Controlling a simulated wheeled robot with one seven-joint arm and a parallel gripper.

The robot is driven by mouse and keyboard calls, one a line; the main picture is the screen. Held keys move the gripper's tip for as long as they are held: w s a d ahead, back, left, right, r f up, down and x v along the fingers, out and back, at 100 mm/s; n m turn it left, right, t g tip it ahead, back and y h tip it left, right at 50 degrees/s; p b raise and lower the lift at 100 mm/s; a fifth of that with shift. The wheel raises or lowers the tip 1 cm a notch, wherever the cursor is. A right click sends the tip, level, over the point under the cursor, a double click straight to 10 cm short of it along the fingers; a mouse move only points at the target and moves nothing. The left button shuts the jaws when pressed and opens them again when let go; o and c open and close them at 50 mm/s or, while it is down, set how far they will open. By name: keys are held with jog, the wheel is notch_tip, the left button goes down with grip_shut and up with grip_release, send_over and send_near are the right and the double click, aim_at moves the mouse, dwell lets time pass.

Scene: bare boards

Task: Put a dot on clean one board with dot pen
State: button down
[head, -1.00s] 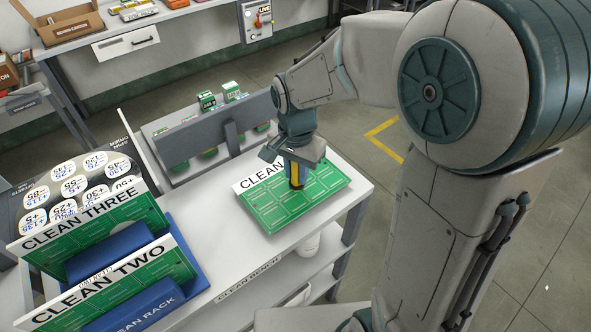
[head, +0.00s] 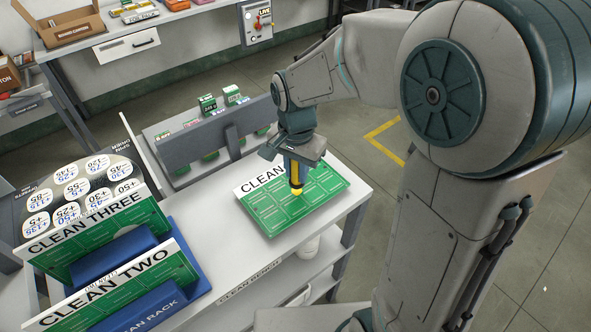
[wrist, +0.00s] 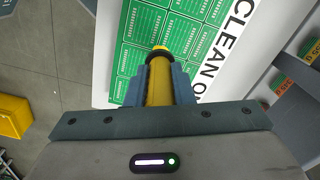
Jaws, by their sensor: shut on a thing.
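The clean one board (head: 268,213) is a green board with a white label strip, lying flat on the white clean bench; it also shows in the wrist view (wrist: 140,22). My gripper (head: 293,163) is above the board, pointing down, shut on the yellow dot pen (head: 295,174). In the wrist view the pen (wrist: 159,82) sits between the blue-grey fingers (wrist: 160,88). Its lower end has a black collar with yellow beyond it, over the board. I cannot tell whether this yellow is the tip or a dot, or whether the pen touches the board.
The blue clean rack (head: 186,293) at lower left holds the clean two (head: 172,271) and clean three (head: 139,226) boards. A grey panel (head: 213,138) stands behind the bench, with small green boxes beyond.

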jog(key=shift+r+p, duration=1.6)
jog(key=shift+r, duration=0.85)
jog(key=shift+f, duration=0.15)
